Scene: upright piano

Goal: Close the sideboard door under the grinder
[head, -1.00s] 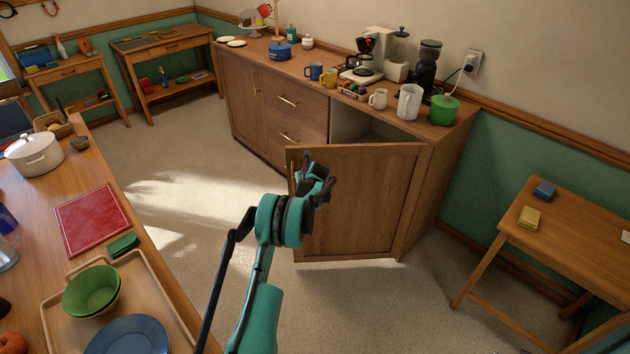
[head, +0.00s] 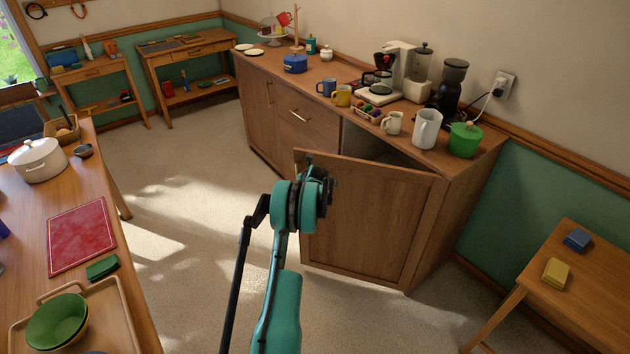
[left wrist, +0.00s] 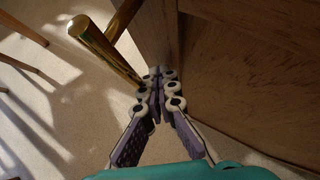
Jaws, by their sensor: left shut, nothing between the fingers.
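The sideboard door (head: 375,222) under the black grinder (head: 452,85) stands partly open. It is hinged at its right edge, with its free left edge swung out into the room. My left gripper (head: 326,190) is at the outer face of the door, near the free edge; my wrist partly hides its fingers in the head view. In the left wrist view my left gripper (left wrist: 158,78) is shut and empty, its fingertips close to the wooden door panel (left wrist: 250,65). A brass bar handle (left wrist: 100,48) shows left of the fingers. Contact cannot be told. My right gripper is out of view.
The sideboard top (head: 350,125) holds a coffee maker (head: 405,70), mugs, a white pitcher (head: 427,128) and a green pot (head: 464,140). A small table (head: 590,300) stands at right, a counter with a red board (head: 82,237) at left. The floor between is clear.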

